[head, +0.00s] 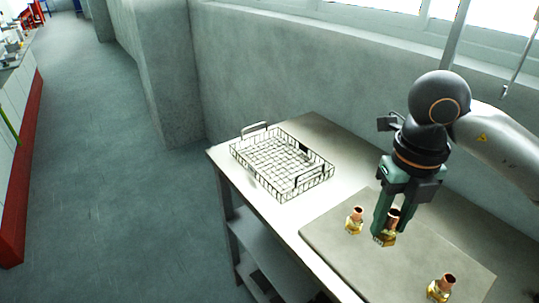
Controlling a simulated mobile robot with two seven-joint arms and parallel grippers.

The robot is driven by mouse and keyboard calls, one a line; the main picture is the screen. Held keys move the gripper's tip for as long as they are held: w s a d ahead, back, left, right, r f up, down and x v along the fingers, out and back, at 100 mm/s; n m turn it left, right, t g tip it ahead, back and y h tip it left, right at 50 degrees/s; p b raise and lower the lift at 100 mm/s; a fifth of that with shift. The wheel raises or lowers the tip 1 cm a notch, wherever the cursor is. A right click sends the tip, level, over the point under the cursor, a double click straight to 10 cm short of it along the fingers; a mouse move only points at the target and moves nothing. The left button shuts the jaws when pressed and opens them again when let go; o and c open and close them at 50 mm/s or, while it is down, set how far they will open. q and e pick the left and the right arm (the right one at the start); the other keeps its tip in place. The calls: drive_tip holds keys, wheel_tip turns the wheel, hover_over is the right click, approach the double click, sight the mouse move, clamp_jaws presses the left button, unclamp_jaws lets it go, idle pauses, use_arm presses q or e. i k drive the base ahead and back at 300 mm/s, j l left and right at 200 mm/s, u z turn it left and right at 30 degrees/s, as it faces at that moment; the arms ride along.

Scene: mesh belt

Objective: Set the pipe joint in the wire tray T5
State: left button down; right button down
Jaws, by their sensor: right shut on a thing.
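The wire tray (318,182), made of dark wire with two raised handles, stands empty on the table. I cannot make out a T5 label on it. My right gripper (385,230) points down over the grey board and is shut on a copper and brass pipe joint (391,238). The fingers partly hide this joint, and I cannot tell whether it touches the board. A second pipe joint (354,221) stands just left of the gripper. A third pipe joint (440,288) stands near the board's front right. My left gripper is not in view.
The grey board (345,254) lies on the pale table (270,206), to the right of the tray. A strip of bare table separates tray and board. A concrete wall (260,80) runs behind the table, with a window ledge above.

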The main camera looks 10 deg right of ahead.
sight(268, 154)
drive_tip(key=i+j, duration=0.3)
drive_tip(key=i, duration=0.25)
drive_tip(key=i+j, duration=0.35)
drive_tip(key=i, duration=0.2)
